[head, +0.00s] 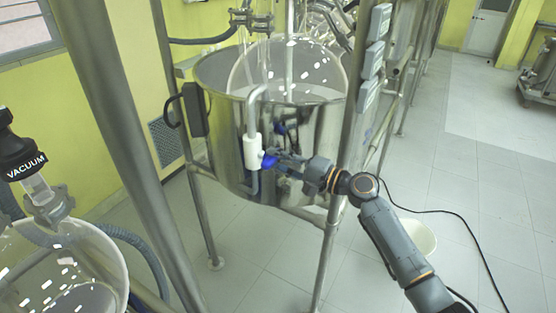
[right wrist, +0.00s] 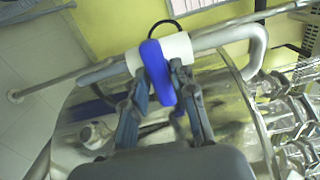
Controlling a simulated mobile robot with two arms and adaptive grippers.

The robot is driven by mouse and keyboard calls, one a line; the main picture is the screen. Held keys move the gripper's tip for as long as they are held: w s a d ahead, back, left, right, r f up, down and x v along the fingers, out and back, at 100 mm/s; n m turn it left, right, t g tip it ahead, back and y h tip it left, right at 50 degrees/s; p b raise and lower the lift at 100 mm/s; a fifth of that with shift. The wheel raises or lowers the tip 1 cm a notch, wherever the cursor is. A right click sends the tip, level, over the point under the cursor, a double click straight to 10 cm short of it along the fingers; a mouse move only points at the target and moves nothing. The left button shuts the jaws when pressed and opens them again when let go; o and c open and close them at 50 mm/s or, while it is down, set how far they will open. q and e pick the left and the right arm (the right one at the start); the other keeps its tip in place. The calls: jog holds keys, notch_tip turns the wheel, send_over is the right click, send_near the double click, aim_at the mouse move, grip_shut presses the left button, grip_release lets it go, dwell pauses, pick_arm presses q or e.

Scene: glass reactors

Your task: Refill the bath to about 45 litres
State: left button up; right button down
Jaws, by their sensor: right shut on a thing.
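The bath (head: 222,128) is a large open steel vessel in a frame of steel posts, with a round glass vessel (head: 310,68) standing inside it. A grey pipe with a white valve body (head: 253,150) runs down the bath's front and hooks over its rim. A blue valve handle (head: 269,160) sticks out of the white body toward my right gripper (head: 279,160). In the right wrist view the blue handle (right wrist: 157,70) lies between the two fingers of the gripper (right wrist: 166,85), which is shut on it. The white body (right wrist: 178,46) is just behind. The water level is hard to make out. My left gripper is not in view.
Steel posts (head: 120,120) stand close at left and right of the bath. Grey boxes (head: 375,55) hang on the right post. A white bucket (head: 416,238) and a black cable (head: 465,225) are on the floor at right. A glass vessel (head: 60,265) is at lower left.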

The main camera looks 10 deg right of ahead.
jog(key=c, duration=1.2)
grip_release()
jog(key=shift+d, duration=0.1)
jog(key=v, duration=1.2)
jog(key=shift+f, duration=0.1)
